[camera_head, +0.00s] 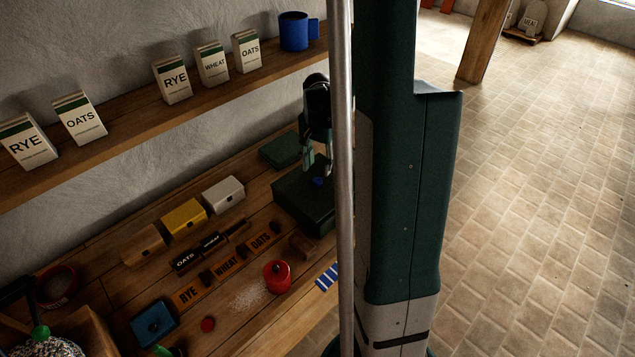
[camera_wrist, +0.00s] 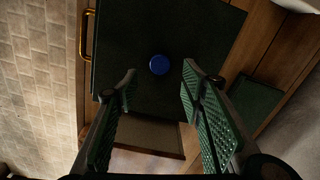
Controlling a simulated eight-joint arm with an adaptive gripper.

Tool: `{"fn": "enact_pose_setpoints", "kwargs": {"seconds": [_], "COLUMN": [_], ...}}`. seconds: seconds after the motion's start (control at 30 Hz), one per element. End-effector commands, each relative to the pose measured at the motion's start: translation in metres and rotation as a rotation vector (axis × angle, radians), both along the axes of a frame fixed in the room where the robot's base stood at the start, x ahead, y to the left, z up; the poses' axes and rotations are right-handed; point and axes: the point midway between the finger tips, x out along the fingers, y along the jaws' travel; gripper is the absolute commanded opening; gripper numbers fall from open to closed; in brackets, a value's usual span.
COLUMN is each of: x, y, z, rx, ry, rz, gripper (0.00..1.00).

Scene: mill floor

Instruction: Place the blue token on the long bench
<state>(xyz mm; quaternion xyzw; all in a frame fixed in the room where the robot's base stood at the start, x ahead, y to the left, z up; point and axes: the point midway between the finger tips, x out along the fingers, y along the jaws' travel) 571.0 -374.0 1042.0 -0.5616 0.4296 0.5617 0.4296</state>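The blue token (camera_head: 318,181) is a small round disc on top of a dark green box (camera_head: 296,205). In the wrist view the blue token (camera_wrist: 159,65) lies on the box's flat dark top (camera_wrist: 205,30). My gripper (camera_head: 318,163) is above the box, pointing down. In the wrist view my gripper (camera_wrist: 159,74) is open, with its green ridged fingers wide apart and the token seen between their tips. Nothing is held. The long wooden bench (camera_head: 228,328) runs along the wall under the box; my arm column hides part of its right side.
A red canister (camera_head: 277,276), labelled blocks (camera_head: 226,265), a yellow box (camera_head: 184,218), a white box (camera_head: 223,194) and a blue box (camera_head: 154,323) crowd the bench. A flat green piece (camera_head: 281,150) lies behind the box. A shelf (camera_head: 130,130) with packets overhangs the back.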

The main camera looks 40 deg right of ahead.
Motion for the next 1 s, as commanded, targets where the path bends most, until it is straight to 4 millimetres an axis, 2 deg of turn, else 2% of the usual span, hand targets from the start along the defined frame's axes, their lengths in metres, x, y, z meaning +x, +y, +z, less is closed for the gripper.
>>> {"fn": "enact_pose_setpoints", "kwargs": {"seconds": [0.13, 0.63, 1.0], "x": [0.000, 0.000, 0.000], "y": [0.000, 0.000, 0.000], "z": [-0.007, -0.012, -0.042], "rx": [0.000, 0.000, 0.000], "ry": [0.000, 0.000, 0.000], "rz": [0.000, 0.000, 0.000], "gripper": [0.40, 0.40, 0.40]}}
